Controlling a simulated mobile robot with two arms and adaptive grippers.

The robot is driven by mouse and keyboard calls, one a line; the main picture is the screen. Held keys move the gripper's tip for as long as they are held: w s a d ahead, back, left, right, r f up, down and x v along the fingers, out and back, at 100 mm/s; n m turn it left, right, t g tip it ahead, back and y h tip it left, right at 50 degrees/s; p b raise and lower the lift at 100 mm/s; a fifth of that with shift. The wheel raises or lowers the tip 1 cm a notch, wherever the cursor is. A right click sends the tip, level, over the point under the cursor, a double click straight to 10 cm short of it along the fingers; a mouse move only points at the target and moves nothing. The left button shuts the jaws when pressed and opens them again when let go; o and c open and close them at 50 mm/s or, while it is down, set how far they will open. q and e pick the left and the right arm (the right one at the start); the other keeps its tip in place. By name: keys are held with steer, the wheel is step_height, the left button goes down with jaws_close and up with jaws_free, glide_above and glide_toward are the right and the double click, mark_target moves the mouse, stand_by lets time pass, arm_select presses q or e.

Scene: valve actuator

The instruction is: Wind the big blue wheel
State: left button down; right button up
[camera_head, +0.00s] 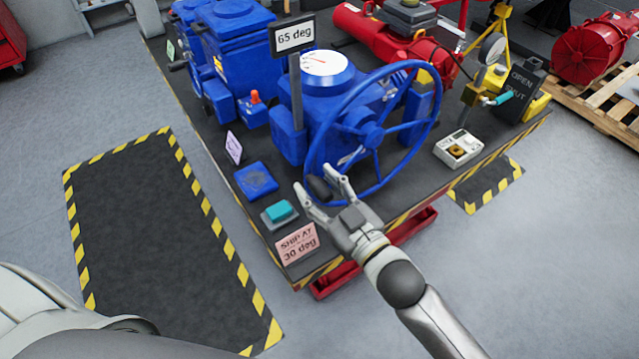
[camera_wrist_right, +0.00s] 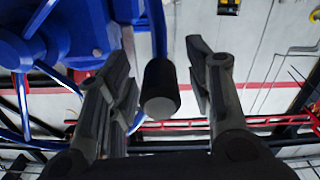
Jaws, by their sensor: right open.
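The big blue wheel (camera_head: 372,136) stands upright and tilted on the front of a blue actuator with a round white dial (camera_head: 325,63) on top. A dark cylindrical handle (camera_head: 319,188) sticks out at the wheel's lower left rim. My right gripper (camera_head: 314,178) is open at this handle. In the right wrist view, the handle (camera_wrist_right: 160,88) lies between the two spread fingers, with visible gaps on both sides. A blue spoke and hub (camera_wrist_right: 18,50) show at the left there. My left gripper is not in view.
A sign reading "65 deg" (camera_head: 294,37) stands behind the wheel. A pink "SHIP AT 30 deg" card (camera_head: 298,243) and a teal button (camera_head: 279,211) sit at the platform's front left. A white meter box (camera_head: 458,149) lies right of the wheel. The striped floor mat (camera_head: 150,230) is clear.

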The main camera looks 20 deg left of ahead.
steer(key=shift+c, duration=0.5)
jaws_close()
steer(key=shift+f+n+b, duration=0.4)
steer(key=shift+f+b, duration=0.05)
steer(key=shift+f, duration=0.3)
steer(key=w+f+n+b, duration=0.1)
steer(key=f+n+b, duration=0.1)
steer(key=f, duration=0.2)
steer(key=w+d+f+n+b, duration=0.1)
steer(key=f+n+b, duration=0.2)
steer(key=f, duration=0.1)
steer(key=w+d+f+n+b, duration=0.1)
steer(key=f+n+b, duration=0.2)
steer(key=f, duration=0.1)
steer(key=shift+w+d+f, duration=0.1)
steer(key=shift+w+d, duration=0.1)
steer(key=shift+d, duration=0.05)
steer(key=shift+w+d+f+n+b, duration=0.45)
steer(key=shift+w+f+n+b, duration=0.1)
steer(key=shift+f+n, duration=0.15)
